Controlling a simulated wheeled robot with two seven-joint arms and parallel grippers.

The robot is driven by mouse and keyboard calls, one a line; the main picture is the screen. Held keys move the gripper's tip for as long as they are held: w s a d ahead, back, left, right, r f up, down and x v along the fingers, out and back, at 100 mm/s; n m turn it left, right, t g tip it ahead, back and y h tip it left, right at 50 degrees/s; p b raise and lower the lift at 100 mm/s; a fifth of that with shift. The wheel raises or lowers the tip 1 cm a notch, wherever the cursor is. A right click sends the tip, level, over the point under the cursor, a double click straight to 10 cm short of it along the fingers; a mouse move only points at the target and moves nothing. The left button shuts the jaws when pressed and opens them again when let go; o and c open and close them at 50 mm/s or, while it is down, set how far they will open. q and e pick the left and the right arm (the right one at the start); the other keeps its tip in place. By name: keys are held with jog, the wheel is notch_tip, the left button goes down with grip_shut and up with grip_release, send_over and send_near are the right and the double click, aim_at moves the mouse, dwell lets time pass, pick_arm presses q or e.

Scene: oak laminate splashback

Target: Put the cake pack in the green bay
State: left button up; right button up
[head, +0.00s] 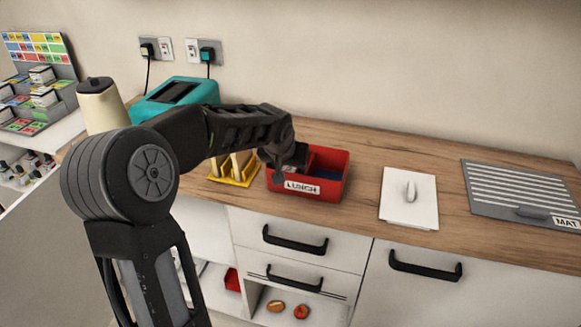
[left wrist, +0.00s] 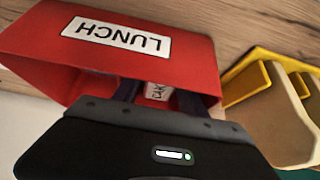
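A red box labelled LUNCH (head: 336,191) stands on the wooden counter; its label also shows in the left wrist view (left wrist: 116,38). My left gripper (head: 283,166) reaches over and into the left part of this box. Inside the box, a small white label (left wrist: 158,91) with partly hidden letters, possibly the cake pack's, shows between dark blue shapes. The gripper body hides most of it, and I cannot tell whether the fingers are open or shut on it. A tiered rack with coloured cells (head: 37,75) stands at the far left, with some green patches (head: 18,126). No bay there is clearly readable.
A yellow rack with upright slices (head: 236,179) stands close left of the red box. A teal appliance (head: 178,92) and a cream container (head: 100,105) are behind my arm. A white board with a handle (head: 396,202) and a grey ridged mat (head: 510,190) lie to the right.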

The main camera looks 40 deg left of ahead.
pick_arm(q)
jog(key=shift+r, duration=0.25)
jog(key=v, duration=1.2)
jog(key=shift+f, duration=0.1)
